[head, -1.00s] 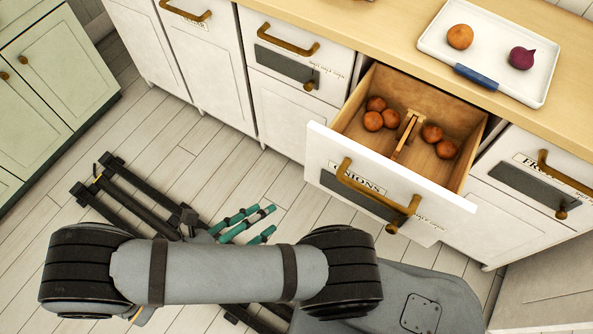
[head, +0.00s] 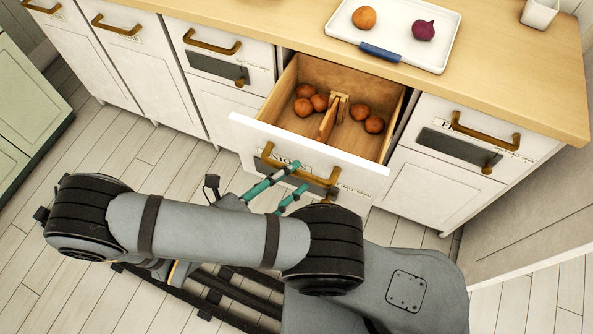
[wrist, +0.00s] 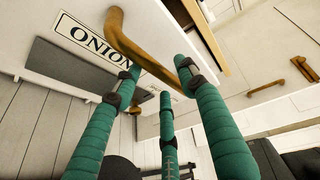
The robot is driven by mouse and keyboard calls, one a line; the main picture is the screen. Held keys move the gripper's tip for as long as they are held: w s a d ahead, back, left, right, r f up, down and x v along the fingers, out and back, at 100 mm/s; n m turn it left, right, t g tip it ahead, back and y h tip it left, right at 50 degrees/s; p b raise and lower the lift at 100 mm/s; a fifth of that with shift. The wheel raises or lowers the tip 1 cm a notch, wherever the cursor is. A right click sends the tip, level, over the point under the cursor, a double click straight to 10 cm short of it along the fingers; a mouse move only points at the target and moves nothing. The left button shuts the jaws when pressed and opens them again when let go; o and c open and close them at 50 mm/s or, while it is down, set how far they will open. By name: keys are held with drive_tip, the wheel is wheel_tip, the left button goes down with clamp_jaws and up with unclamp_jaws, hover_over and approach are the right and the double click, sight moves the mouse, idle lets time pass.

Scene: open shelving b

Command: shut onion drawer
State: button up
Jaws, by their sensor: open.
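The onion drawer (head: 345,163) is pulled open from the white counter, its wooden inside showing. Brown onions lie on both sides of a wooden divider (head: 328,118). Its front carries a brass handle (head: 267,153) and, in the wrist view, a label reading ONION (wrist: 88,38). My gripper (head: 294,178), with teal fingers, is open in front of the drawer front, close to the handle. In the wrist view the fingertips (wrist: 160,75) are around or just beside the brass handle (wrist: 140,55); I cannot tell whether they touch it.
A white tray (head: 440,55) with a brown onion (head: 364,17), a purple onion (head: 423,30) and a blue handle sits on the wooden counter (head: 500,70). Closed drawers with brass handles flank the open one. A green cabinet (head: 25,130) stands left. Floor is clear at the left.

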drive_tip(key=shift+x, duration=1.25)
drive_tip(key=shift+c, duration=1)
drive_tip(key=c, duration=0.7)
clamp_jaws()
